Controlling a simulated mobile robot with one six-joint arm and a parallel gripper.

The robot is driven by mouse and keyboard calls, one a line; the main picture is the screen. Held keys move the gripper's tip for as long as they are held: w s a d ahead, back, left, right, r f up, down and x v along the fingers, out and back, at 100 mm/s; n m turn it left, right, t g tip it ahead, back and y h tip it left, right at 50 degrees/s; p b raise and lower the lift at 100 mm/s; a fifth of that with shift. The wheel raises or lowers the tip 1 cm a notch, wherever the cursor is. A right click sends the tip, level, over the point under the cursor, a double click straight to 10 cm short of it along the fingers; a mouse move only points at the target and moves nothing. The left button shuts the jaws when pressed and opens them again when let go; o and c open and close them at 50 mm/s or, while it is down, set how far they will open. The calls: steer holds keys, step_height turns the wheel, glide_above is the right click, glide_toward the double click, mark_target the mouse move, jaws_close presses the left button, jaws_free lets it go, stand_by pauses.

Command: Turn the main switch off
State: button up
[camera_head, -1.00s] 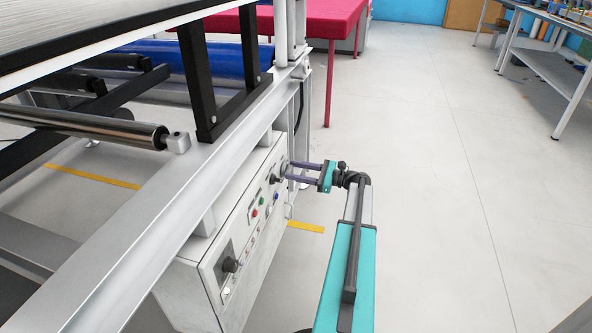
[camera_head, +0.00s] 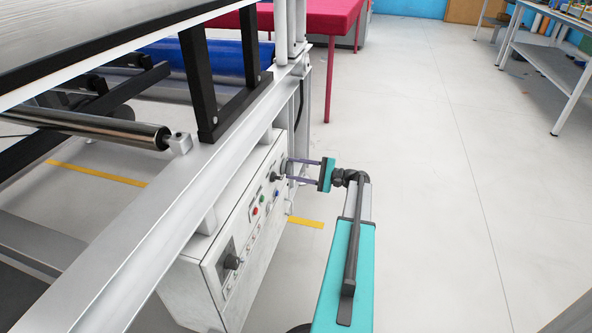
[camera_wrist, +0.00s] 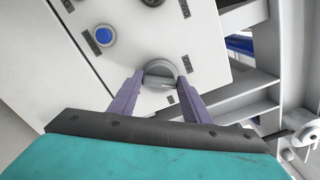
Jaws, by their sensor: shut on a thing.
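The main switch (camera_wrist: 160,76) is a grey rotary knob at the far end of the machine's control panel (camera_wrist: 120,35). In the wrist view my gripper (camera_wrist: 159,78) has one purple finger on each side of the knob, shut on it. In the head view my gripper (camera_head: 288,169) reaches the panel from the right, and the fingers partly hide the switch. The setting that the knob points to cannot be read.
The machine's metal frame (camera_head: 170,205) runs above the panel. The floor (camera_head: 430,180) to the right is clear.

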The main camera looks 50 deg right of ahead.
steer(key=n, duration=0.1)
steer(key=n+b, duration=0.1)
steer(key=n, duration=0.1)
steer(key=shift+f+n, duration=0.25)
steer(key=shift+n, duration=0.05)
steer(key=shift+n+b, duration=0.6)
steer(key=shift+n, duration=0.9)
steer(key=o, duration=1)
steer(key=shift+o, duration=0.2)
steer(key=shift+r, duration=0.1)
steer(key=shift+s, duration=0.2)
